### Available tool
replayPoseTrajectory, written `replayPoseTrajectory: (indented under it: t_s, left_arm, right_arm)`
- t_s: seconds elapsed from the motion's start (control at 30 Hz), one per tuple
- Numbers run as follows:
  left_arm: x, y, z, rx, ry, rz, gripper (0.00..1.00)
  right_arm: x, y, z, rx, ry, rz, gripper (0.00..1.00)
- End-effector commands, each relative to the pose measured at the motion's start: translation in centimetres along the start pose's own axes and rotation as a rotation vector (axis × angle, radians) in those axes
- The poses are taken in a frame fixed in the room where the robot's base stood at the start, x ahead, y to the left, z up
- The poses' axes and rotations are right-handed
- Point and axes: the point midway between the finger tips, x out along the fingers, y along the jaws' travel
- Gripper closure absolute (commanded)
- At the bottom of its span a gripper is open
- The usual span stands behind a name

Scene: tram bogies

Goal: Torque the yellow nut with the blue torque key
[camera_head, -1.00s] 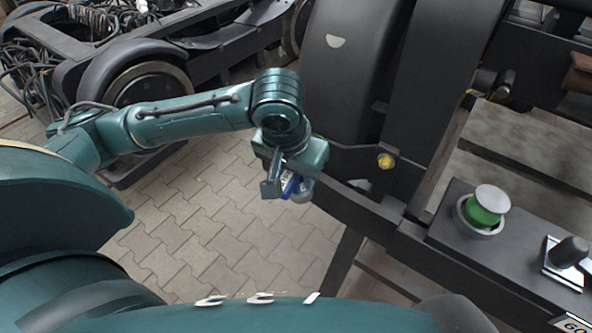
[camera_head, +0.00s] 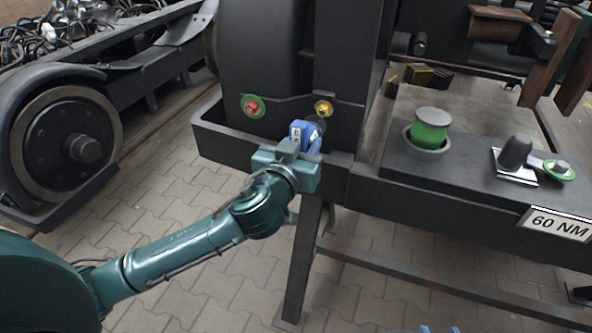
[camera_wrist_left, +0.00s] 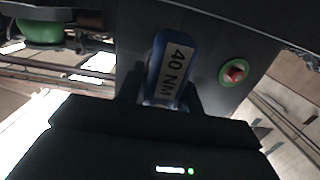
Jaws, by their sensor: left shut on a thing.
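My left gripper (camera_head: 296,152) is shut on the blue torque key (camera_head: 303,132) in front of the dark bogie face. In the left wrist view the key (camera_wrist_left: 173,70) lies between the fingers, and its label reads "40 NM". The yellow nut (camera_head: 323,109) is on the bogie face, just above and to the right of the key. The key's dark head is close below the nut; I cannot tell whether they touch. The yellow nut is not visible in the left wrist view.
A red nut with a green ring (camera_head: 252,106) is left of the yellow nut. A black ledge (camera_head: 225,145) runs below. To the right are a green cylinder (camera_head: 430,130), a black-handled tool (camera_head: 515,152) and a "60 NM" sign (camera_head: 560,224). Paved floor is open at lower left.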

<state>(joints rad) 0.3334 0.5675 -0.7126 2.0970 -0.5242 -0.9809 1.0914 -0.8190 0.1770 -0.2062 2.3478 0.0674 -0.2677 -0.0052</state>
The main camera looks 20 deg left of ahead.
Motion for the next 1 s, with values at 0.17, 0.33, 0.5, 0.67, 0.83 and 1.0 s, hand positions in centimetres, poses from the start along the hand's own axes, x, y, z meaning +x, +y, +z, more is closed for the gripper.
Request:
replayPoseTrajectory:
  t_s: [0.17, 0.33, 0.5, 0.67, 0.83, 1.0]
  left_arm:
    - [-0.6, -0.1, 0.3, -0.002, 0.092, 0.016, 1.00]
    - [-0.8, -0.1, -0.1, -0.001, 0.109, 0.019, 1.00]
    - [-0.8, -0.1, -0.1, -0.001, 0.108, 0.019, 1.00]
    - [-0.9, -0.1, 0.1, -0.003, 0.105, 0.018, 1.00]
    - [0.0, -0.1, -0.1, 0.002, 0.106, 0.018, 1.00]
    - [1.1, -0.1, -0.2, 0.001, 0.107, 0.018, 1.00]
  right_arm:
    - [0.0, 0.1, 0.5, 0.006, 0.030, -0.001, 0.64]
    - [-0.1, 0.1, 0.2, 0.007, 0.036, -0.002, 0.64]
    - [-0.1, 0.1, 0.2, 0.007, 0.035, -0.002, 0.64]
    - [-0.1, 0.1, 0.3, 0.006, 0.037, -0.001, 0.64]
    - [-0.1, 0.1, 0.2, 0.006, 0.038, -0.001, 0.64]
    - [-0.1, 0.1, 0.3, 0.005, 0.039, 0.000, 0.64]
